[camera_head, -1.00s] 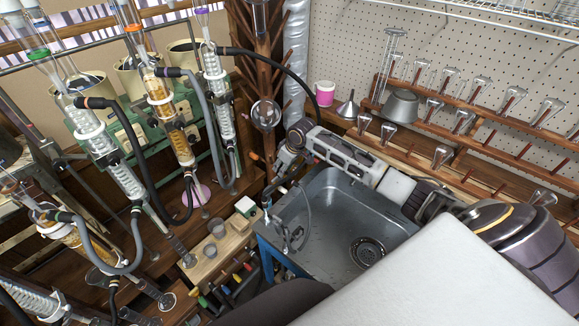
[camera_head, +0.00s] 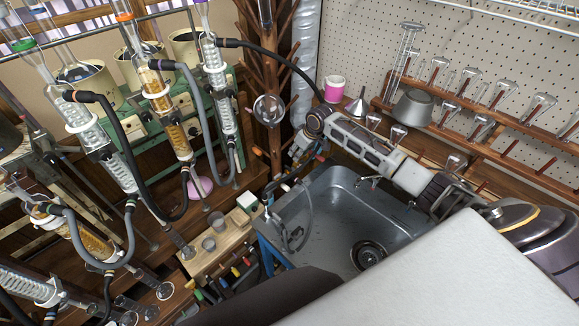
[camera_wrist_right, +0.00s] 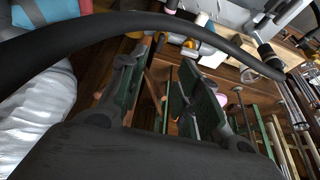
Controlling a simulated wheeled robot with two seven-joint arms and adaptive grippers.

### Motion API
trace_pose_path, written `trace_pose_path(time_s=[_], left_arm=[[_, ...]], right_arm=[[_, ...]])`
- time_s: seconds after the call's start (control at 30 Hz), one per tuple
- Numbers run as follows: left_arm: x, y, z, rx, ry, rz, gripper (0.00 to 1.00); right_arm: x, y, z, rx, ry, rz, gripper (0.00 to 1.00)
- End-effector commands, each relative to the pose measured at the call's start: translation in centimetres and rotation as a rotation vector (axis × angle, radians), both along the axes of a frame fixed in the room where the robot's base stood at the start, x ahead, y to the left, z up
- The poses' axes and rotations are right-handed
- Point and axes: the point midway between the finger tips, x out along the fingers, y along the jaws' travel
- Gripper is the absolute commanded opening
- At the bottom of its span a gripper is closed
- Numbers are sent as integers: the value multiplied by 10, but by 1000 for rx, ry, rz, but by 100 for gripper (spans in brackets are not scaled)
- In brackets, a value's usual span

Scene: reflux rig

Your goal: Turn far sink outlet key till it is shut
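The metal sink (camera_head: 335,205) is in the middle of the head view. A grey hose and small fittings (camera_head: 284,188) sit at its left rim. I cannot pick out the far outlet key with certainty. My right arm reaches across behind the sink, and its gripper (camera_head: 290,165) hangs beyond the sink's far left corner, angled down. In the right wrist view, the two fingers of the right gripper (camera_wrist_right: 162,95) stand apart with nothing seen between them. A thick black hose (camera_wrist_right: 140,22) arcs across in front of them. My left gripper is not in view.
Several glass condensers (camera_head: 158,85) with dark hoses stand at the left. A wooden peg stand (camera_head: 272,60) rises behind the gripper. A pink cup (camera_head: 334,88) and a funnel (camera_head: 357,105) stand at the back. A wooden block with cups (camera_head: 222,248) is left of the sink.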

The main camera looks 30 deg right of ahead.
Motion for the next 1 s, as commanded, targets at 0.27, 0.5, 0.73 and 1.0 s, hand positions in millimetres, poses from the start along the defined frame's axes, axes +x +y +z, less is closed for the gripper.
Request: trace_pose_path(time_s=[0.27, 0.5, 0.73, 1.0], left_arm=[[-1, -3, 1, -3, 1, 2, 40], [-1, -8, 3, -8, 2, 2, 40], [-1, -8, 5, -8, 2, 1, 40], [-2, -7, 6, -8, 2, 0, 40]], right_arm=[[4, 2, -10, 1, 1, -1, 33], [11, 4, -29, 1, 1, -1, 33], [19, 7, -48, 1, 1, -1, 33], [28, 10, -70, 1, 0, -1, 33]])
